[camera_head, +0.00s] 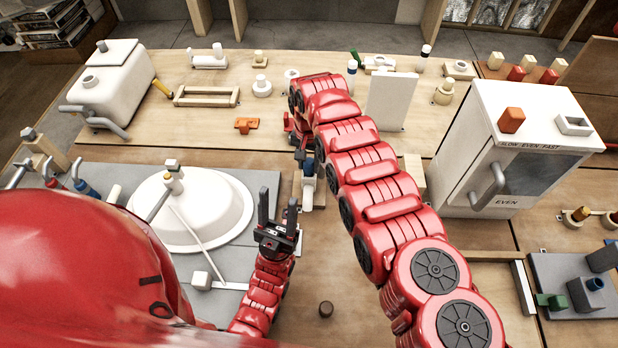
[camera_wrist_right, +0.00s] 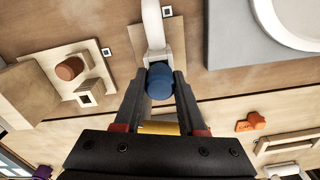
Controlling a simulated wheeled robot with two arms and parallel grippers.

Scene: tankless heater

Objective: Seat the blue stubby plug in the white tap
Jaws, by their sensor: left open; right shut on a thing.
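The blue stubby plug (camera_wrist_right: 160,82) is between the fingertips of my right gripper (camera_wrist_right: 160,88) in the right wrist view. It meets the end of the white tap (camera_wrist_right: 152,25), whose pale curved body runs up from it. How deep the plug sits in the tap cannot be told. In the head view the plug (camera_head: 308,167) shows just below my right gripper (camera_head: 304,152), with the tap (camera_head: 308,188) beneath, on a wooden strip; my right arm partly covers this spot. My left gripper (camera_head: 278,203) is open and empty, upright beside the white basin.
The white basin (camera_head: 235,190) lies left of my left gripper. A white cabinet (camera_head: 480,120) with a handle stands right of my right arm. An orange piece (camera_head: 246,125) lies on the wooden bench.

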